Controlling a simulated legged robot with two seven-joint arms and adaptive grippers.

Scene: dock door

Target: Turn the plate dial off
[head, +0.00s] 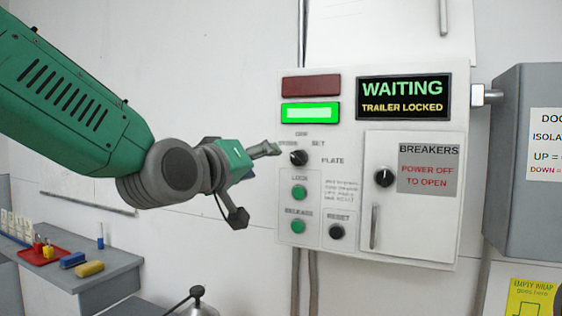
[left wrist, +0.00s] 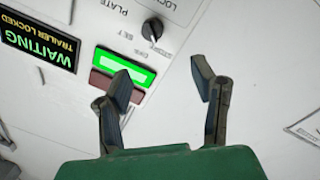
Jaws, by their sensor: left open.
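The plate dial (head: 298,158) is a small black knob on the upper left of the white control panel (head: 400,248), with small lettering around it and "PLATE" beside it. My left gripper (head: 256,184) is open and empty, just left of the dial in the head view. Its upper finger ends close to the dial in the picture; contact cannot be told. In the left wrist view the open fingers (left wrist: 160,78) are spread apart. My right gripper is not in view.
Above the dial are a lit green lamp (head: 310,113) and a dark red lamp (head: 310,86). Green buttons (head: 299,192) and a black reset knob (head: 336,231) sit below. The breaker door (head: 412,215) with its own black knob (head: 384,177) is right. A grey bench (head: 85,280) stands lower left.

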